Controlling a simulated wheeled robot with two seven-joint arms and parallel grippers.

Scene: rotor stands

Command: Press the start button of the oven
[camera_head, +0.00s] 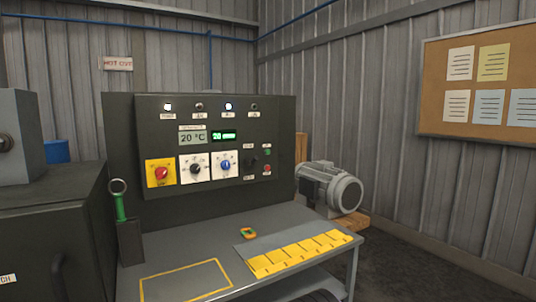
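The oven's control panel (213,148) is a dark upright box behind a grey bench. The panel also carries a red knob on a yellow plate (160,173), a black knob (194,168) and a blue knob (225,165). The temperature display (193,137) reads 20 °C, and a green display (223,135) is lit. Neither of my grippers is in view.
The bench (205,247) bears a row of yellow plates (297,253), a small orange-and-green piece (248,233) and a green-handled ring tool (119,203) in a dark holder. A dark cabinet (50,235) stands left. A grey motor (332,188) lies right behind the bench.

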